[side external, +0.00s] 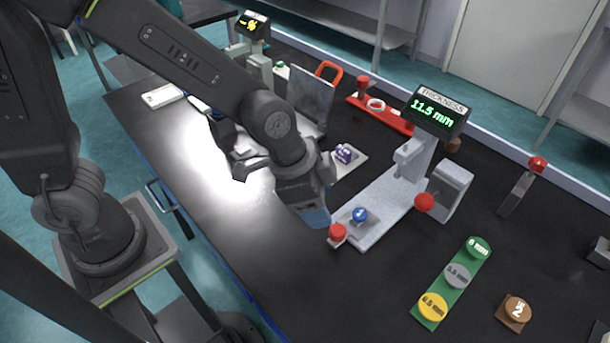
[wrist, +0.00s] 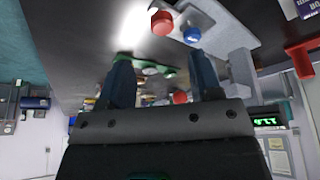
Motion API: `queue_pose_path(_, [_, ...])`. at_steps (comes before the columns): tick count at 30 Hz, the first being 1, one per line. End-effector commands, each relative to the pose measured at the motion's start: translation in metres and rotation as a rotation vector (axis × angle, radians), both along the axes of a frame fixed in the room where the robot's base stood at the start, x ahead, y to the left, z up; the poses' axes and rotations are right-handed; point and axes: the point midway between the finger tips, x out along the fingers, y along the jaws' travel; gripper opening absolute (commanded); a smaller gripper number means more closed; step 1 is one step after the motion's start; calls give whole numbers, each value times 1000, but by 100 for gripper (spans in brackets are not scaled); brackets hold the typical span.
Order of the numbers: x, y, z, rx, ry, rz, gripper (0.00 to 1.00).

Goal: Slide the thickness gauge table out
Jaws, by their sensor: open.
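The thickness gauge (side external: 438,110) has a green display reading 11.5 mm on a grey stand. Its pale grey table (side external: 385,212) extends towards the front left, with a red knob (side external: 338,232) at the near end and a blue knob (side external: 360,214) beside it. In the wrist view the red knob (wrist: 162,22) and blue knob (wrist: 191,34) are beyond the fingertips. My gripper (wrist: 163,62) is open with nothing between its fingers. In the side view my gripper (side external: 316,215) is just left of the red knob, apart from it as far as I can tell; my wrist hides part of it.
A green strip (side external: 463,262) with several coloured discs and a brown block (side external: 516,311) lie at the right. A grey plate with a red handle (side external: 328,72) and a red bar (side external: 378,112) stand behind. The black bench top in front is clear.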

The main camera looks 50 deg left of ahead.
Motion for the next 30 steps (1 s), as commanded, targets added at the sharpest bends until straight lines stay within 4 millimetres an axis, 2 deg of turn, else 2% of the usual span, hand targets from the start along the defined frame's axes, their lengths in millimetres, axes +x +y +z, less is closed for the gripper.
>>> queue_pose_path(1, [-2,3,12,-4,-6,1,58])
queue_pose_path(3, [-5,6,23,-3,-6,0,58])
queue_pose_path(9, [-13,13,45,-2,-2,-1,58])
queue_pose_path(23, [-15,16,51,-1,1,3,58])
queue_pose_path(26, [-16,27,60,-6,-6,42,58])
queue_pose_path(30, [-26,66,85,-20,-25,199,58])
